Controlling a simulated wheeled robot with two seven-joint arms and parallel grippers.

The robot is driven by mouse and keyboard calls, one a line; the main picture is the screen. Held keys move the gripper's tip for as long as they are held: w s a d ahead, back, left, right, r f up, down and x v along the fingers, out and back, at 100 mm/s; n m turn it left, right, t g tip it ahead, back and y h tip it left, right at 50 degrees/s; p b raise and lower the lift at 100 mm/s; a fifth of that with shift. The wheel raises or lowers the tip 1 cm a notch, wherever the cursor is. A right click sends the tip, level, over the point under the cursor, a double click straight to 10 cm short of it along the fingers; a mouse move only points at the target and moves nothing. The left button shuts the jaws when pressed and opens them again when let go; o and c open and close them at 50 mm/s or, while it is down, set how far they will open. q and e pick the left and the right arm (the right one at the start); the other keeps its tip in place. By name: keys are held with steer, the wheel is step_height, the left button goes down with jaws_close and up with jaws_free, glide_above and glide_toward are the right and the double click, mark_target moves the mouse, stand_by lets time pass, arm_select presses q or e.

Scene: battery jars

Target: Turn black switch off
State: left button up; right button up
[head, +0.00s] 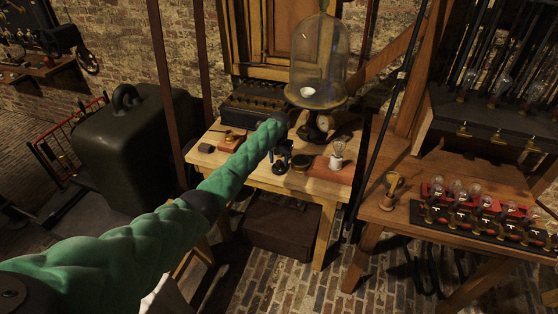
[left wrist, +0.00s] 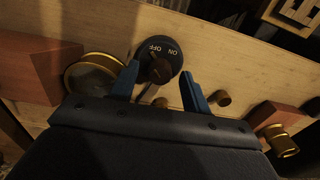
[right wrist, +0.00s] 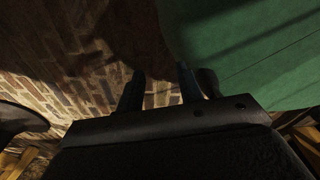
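The black switch (left wrist: 144,55) is a round dial marked OFF and ON, with a small dark knob (left wrist: 160,71) at its middle. It is mounted on a pale wooden surface. My left gripper (left wrist: 160,68) is open, one blue finger on each side of the knob. I cannot tell whether either finger touches the knob or which mark it points to. In the head view my left gripper (head: 281,160) is over the small wooden table (head: 325,196). My right gripper (right wrist: 160,76) is open and empty in the right wrist view, away from the table.
In the left wrist view a brass-rimmed round part (left wrist: 96,75) is close left of the switch, and small knobs (left wrist: 221,98) are to its right. A bench with bulbs (head: 465,200) is at right.

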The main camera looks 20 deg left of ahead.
mark_target(279, 161)
steer(key=shift+d+f, duration=0.1)
arm_select(q)
steer(key=shift+r, duration=0.3)
step_height(279, 161, up, 6)
steer(key=b, duration=0.3)
steer(key=shift+f, duration=0.1)
steer(key=shift+r, duration=0.65)
arm_select(e)
steer(key=w+a, duration=0.1)
steer(key=w, duration=0.6)
steer(key=shift+w+a+r+t, duration=0.3)
